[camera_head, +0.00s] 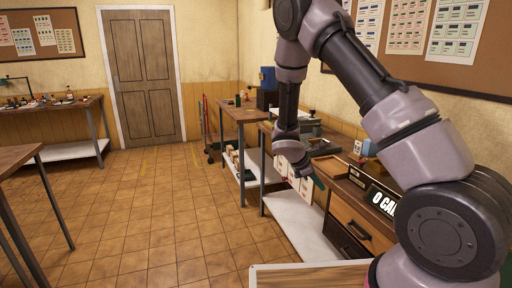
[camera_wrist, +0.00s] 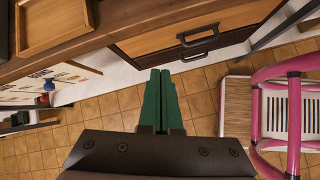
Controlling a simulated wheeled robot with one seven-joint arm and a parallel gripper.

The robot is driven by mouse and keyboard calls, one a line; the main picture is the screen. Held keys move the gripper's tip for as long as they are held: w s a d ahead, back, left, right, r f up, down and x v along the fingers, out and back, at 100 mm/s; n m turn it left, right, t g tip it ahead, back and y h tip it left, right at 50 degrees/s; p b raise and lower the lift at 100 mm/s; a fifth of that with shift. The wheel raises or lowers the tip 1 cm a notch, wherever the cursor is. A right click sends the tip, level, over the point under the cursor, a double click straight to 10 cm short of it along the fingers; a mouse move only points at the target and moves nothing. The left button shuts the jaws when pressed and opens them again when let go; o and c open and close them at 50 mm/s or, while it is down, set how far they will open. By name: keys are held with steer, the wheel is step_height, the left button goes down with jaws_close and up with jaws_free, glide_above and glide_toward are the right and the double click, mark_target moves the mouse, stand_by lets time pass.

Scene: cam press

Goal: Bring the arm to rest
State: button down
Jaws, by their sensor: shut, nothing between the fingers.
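My gripper (camera_wrist: 159,101) shows in the wrist view as two green fingers side by side, shut with nothing between them. It points down over the tiled floor, in front of the workbench drawers. In the head view my arm bends over the right side of the picture, and its wrist hangs in front of the workbench (camera_head: 345,190).
A wooden tray (camera_wrist: 62,22) lies on the bench top, and a drawer with a dark handle (camera_wrist: 198,36) is below. Open tiled floor (camera_head: 150,220) lies left in the head view.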

steer(key=s+d+r+m+y, duration=0.1)
steer(key=s+r+m+y, duration=0.35)
steer(key=r, duration=0.75)
steer(key=s+d+r+m+y, duration=0.1)
steer(key=s+r+m, duration=0.4)
steer(key=r+m, duration=0.5)
steer(key=s+a+r+m+t+y, duration=0.1)
steer(key=s+r+m+t+y, duration=0.1)
steer(key=s+r, duration=0.5)
steer(key=s+a+r+m+t+y, duration=0.2)
steer(key=s+r+m+t, duration=0.1)
steer(key=s+r, duration=0.5)
steer(key=shift+r+m, duration=0.35)
steer(key=shift+m, duration=0.5)
